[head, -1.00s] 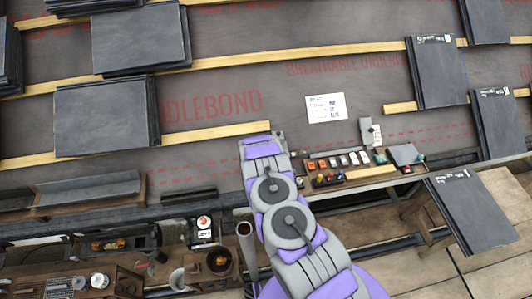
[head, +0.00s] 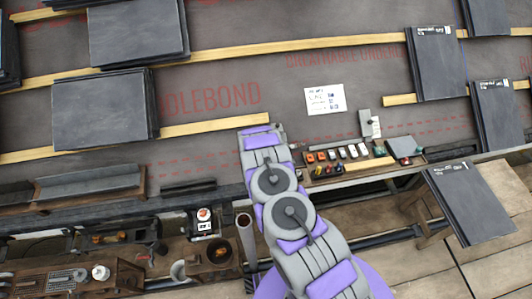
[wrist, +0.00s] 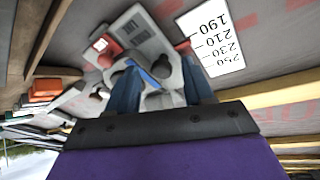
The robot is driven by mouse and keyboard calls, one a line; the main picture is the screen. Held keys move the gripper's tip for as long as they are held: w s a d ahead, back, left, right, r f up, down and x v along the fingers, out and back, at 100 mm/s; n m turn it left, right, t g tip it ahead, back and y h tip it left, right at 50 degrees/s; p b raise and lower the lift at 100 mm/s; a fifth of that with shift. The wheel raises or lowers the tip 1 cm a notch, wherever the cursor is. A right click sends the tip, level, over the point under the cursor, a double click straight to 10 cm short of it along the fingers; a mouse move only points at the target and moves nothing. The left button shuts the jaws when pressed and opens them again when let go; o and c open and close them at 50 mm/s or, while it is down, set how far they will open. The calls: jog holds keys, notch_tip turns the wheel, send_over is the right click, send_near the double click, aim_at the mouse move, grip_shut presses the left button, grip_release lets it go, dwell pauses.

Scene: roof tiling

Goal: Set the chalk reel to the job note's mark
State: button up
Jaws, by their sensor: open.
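In the wrist view, the two dark blue fingers of my gripper (wrist: 160,70) are apart. A grey fitting with a small blue part (wrist: 160,66) shows between and just beyond them; I cannot tell whether they touch it. A white scale plate (wrist: 211,38) beside it reads 190, 210, 230 and 250, with a dark red piece by its edge. I cannot tell where the setting stands. In the head view, my gripper (head: 262,133) is over the lower batten's right end, its fingers hidden. A white note (head: 324,99) lies on the underlay, its writing too small to read.
A tray of small coloured items (head: 345,165) is right of my arm, with a grey device (head: 369,123) above it. Slate stacks (head: 104,110) lie on the left, and more slates (head: 437,62) on the right. A cluttered bench (head: 65,278) is at lower left.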

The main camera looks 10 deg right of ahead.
jog(key=p+v, duration=0.3)
jog(key=v, duration=1.3)
jog(key=shift+s+r, duration=0.15)
jog(key=shift+s, duration=0.2)
jog(key=shift+a, duration=0.15)
jog(key=s+a+r+n+g+y, duration=0.1)
jog(key=s+a+r+g+y, duration=0.2)
jog(key=r, duration=0.7)
jog(key=s+a+r+n+y, duration=0.15)
jog(key=a+r, duration=0.35)
jog(key=r, duration=0.5)
jog(key=s+d+r+n+g+y, duration=0.1)
jog(key=s+r+n+g+y, duration=0.1)
jog(key=s+r, duration=0.8)
jog(key=s+d+r+g+h, duration=0.1)
jog(key=s+d+r, duration=0.3)
jog(key=s, duration=0.5)
jog(key=s+d+r+n+g+h, duration=0.1)
jog(key=s+d+r+g, duration=0.1)
jog(key=s, duration=0.7)
jog(key=s+d+r+g+h, duration=0.1)
jog(key=s+d+r+g, duration=0.1)
jog(key=s+d+r, duration=0.3)
jog(key=s+r, duration=0.1)
jog(key=s, duration=0.3)
jog(key=shift+s+d+r+n, duration=0.2)
jog(key=shift+d+r+n, duration=0.05)
jog(key=shift+d+n, duration=0.1)
